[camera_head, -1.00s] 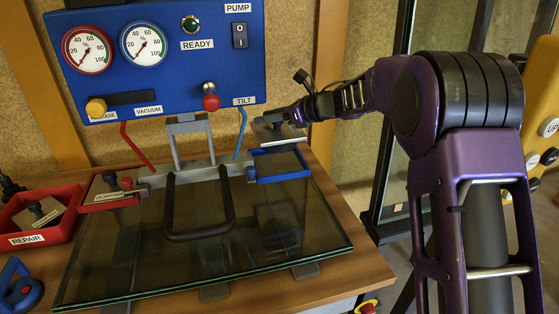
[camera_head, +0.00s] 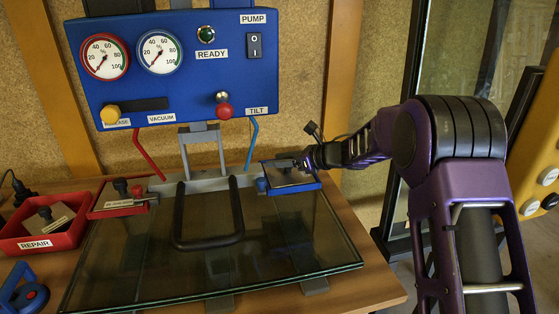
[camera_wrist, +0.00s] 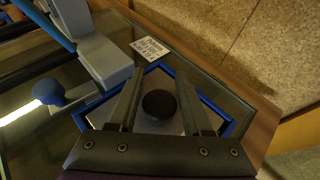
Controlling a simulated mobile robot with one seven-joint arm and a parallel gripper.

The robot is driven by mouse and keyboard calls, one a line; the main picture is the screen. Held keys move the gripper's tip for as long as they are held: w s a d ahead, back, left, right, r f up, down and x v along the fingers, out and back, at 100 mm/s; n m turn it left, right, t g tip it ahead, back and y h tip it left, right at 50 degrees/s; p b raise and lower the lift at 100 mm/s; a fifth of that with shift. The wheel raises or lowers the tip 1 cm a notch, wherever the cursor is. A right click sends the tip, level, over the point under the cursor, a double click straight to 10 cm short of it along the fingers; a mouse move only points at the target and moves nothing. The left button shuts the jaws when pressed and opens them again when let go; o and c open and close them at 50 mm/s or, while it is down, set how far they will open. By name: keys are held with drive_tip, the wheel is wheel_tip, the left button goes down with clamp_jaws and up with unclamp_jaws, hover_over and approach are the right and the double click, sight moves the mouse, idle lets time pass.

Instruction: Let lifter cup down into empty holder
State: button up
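The lifter cup is a grey pad with a black knob (camera_wrist: 159,105). In the head view the cup (camera_head: 292,180) sits low inside the blue holder (camera_head: 312,186) at the back right of the glass. The wrist view shows the pad within the holder's blue rim (camera_wrist: 222,118). My gripper (camera_head: 285,165) is over the cup from above and behind. In the wrist view my gripper's fingers (camera_wrist: 160,92) stand on both sides of the knob, with a narrow gap showing on each side, so they look open. The pad's underside is hidden.
A red holder (camera_head: 106,201) with another cup is at the glass's back left. A red REPAIR tray (camera_head: 38,232) stands farther left. A black handle frame (camera_head: 208,243) lies over the glass (camera_head: 150,270). The blue pump panel (camera_head: 190,60) rises behind.

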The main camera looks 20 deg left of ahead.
drive_tip(key=shift+o, duration=1.3)
wheel_tip(320, 180, up, 5)
hover_over(315, 181)
drive_tip(key=shift+s+f, duration=0.1)
drive_tip(key=shift+f, duration=0.1)
